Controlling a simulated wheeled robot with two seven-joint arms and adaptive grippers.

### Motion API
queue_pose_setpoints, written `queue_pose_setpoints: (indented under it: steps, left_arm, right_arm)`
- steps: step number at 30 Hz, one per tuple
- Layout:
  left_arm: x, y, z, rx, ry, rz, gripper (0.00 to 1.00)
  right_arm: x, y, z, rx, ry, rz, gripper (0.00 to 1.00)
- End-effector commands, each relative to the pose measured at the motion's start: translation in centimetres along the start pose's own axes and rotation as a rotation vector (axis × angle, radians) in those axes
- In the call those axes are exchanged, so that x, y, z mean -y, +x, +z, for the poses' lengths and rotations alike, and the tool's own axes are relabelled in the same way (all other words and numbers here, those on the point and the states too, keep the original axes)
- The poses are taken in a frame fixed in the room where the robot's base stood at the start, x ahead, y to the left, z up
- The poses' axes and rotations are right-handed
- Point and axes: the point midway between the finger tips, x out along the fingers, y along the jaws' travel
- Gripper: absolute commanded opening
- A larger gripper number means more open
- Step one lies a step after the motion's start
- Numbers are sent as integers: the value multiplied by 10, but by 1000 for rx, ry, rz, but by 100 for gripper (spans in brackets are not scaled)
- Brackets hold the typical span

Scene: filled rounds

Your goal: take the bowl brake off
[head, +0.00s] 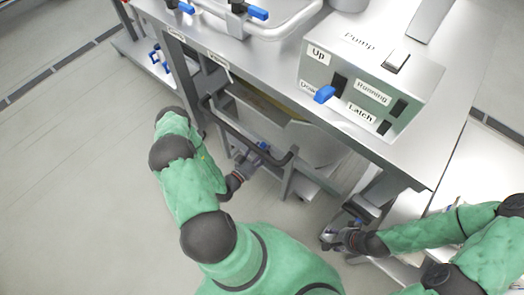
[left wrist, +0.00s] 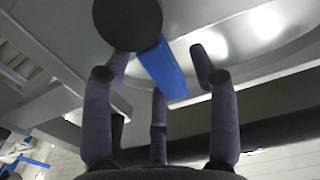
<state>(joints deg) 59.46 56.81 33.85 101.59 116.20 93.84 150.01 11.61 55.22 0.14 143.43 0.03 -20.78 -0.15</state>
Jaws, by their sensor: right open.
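The blue brake lever (left wrist: 165,70) runs down from a round black hub (left wrist: 127,22) in the left wrist view. A small part of the blue lever (head: 262,147) shows in the head view, below the table by the metal bowl (head: 308,143). My left gripper (head: 250,160) is at the lever. In the left wrist view its dark fingers (left wrist: 160,85) are spread apart, with the lever between them and no clear contact. My right gripper (head: 333,232) is open and empty near the right table leg.
A black push bar (head: 238,130) crosses in front of the bowl, close to my left gripper. The grey floor (head: 80,170) at the left is clear.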

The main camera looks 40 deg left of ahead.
Motion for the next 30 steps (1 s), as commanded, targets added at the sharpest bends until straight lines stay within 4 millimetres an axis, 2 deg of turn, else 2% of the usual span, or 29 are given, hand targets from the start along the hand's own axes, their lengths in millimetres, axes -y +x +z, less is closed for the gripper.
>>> queue_pose_setpoints:
  steps: [7,11,24,30]
  left_arm:
    - [0,-1,0,-1,1,0,60]
    - [0,-9,0,0,1,-1,60]
    - [1,-78,0,1,0,-5,60]
    - [1,-104,0,0,1,-3,60]
  right_arm:
    - [0,0,0,0,0,0,47]
    - [0,0,0,0,0,0,47]
    - [0,0,0,0,0,0,47]
    - [0,0,0,0,0,0,47]
